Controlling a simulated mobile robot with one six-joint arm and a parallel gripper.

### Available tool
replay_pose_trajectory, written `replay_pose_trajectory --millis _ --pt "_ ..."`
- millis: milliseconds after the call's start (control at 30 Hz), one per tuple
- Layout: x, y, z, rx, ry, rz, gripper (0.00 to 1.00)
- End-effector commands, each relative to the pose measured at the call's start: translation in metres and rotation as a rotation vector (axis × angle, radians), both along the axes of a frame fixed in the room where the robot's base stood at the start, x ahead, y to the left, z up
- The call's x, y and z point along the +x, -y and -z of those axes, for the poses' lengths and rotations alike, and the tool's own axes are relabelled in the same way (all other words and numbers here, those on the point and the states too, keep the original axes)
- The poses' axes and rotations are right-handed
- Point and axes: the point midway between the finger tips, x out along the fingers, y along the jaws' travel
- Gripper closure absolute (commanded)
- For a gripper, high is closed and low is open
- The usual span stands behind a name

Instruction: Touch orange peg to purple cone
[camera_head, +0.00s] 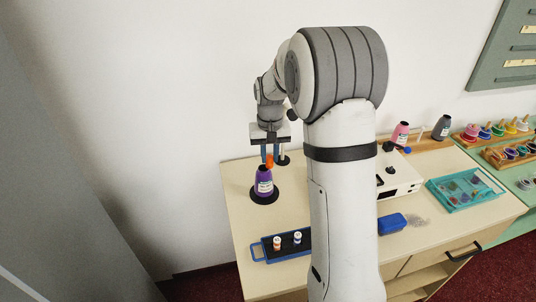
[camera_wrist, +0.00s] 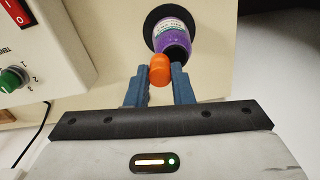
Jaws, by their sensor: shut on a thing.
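The purple cone (camera_head: 264,181) stands upright on a round black base near the left end of the counter, with a white label on it. In the wrist view the purple cone (camera_wrist: 172,38) is just beyond the fingertips. My gripper (camera_head: 270,157) is shut on the orange peg (camera_wrist: 160,68), which sits between the blue fingers. In the head view the orange peg (camera_head: 269,161) is right above and behind the cone's top. In the wrist view the peg overlaps the cone's near edge; I cannot tell whether they touch.
A blue tray (camera_head: 263,252) with two small labelled bottles lies at the front. A white box (camera_head: 398,181) with knobs, a teal tray (camera_head: 464,189) and a blue block (camera_head: 392,223) are to the right. A pink cone (camera_head: 400,134) and a grey cone (camera_head: 442,128) stand behind.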

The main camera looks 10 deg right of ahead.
Motion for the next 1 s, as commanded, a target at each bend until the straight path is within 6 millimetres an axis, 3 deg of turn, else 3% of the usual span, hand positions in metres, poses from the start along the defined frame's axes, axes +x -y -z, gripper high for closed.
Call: replay_pose_trajectory --millis 367,1000 --pt "-0.002 0.0 0.001 0.0 -0.008 0.001 1.0" --pt "-0.001 0.001 -0.04 0.0 -0.003 0.001 1.0"
